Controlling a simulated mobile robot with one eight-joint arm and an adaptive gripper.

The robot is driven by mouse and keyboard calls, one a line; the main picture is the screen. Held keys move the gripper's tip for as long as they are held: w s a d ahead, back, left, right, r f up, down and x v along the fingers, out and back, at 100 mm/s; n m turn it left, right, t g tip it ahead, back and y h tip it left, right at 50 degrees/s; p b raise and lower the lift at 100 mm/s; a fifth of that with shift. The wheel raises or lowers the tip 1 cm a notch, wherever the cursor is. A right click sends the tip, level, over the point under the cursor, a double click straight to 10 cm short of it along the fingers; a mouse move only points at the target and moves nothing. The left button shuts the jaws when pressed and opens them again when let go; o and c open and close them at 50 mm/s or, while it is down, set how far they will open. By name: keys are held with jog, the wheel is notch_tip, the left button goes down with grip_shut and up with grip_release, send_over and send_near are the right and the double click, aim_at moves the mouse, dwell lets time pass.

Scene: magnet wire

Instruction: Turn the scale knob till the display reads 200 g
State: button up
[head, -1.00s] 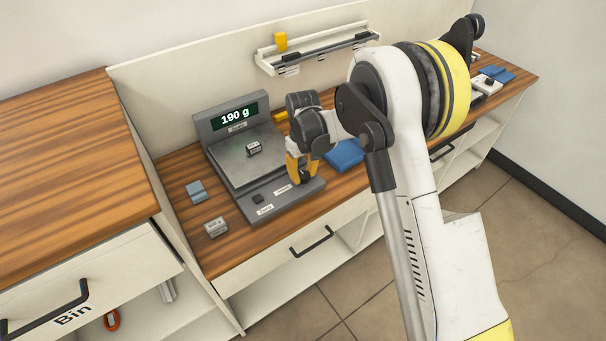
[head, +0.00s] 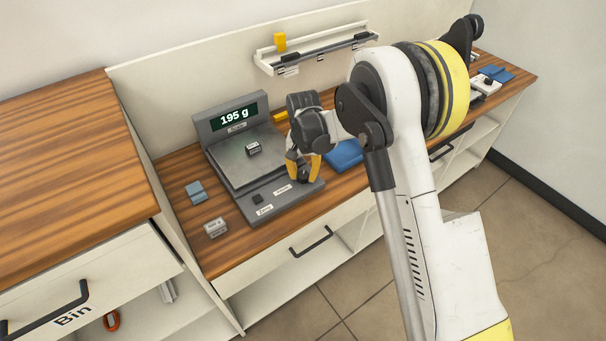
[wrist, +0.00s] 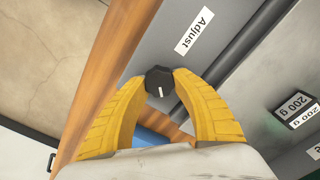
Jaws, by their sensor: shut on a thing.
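The grey scale (head: 240,180) stands on the wooden counter, and its display (head: 234,118) reads 195 g. A small weight block (head: 253,149) sits on the pan; in the wrist view this block (wrist: 297,108) is labelled 200 g. The black scale knob (wrist: 159,80), with a white mark, is beside the "Adjust" label (wrist: 194,30). My gripper (wrist: 160,82) points down over the scale's front right part, its yellow fingers shut on the knob from both sides. In the head view my gripper (head: 304,176) largely hides the knob.
Another labelled weight (head: 215,227) and a blue-grey block (head: 196,191) lie on the counter left of the scale. A blue item (head: 345,154) lies right of the scale, near my gripper. A wall rack (head: 316,50) hangs behind.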

jog(key=m, duration=0.5)
jog(key=shift+s+d+m, duration=0.1)
jog(key=shift+m, duration=0.2)
dwell(0.4)
jog(key=o, duration=1.2)
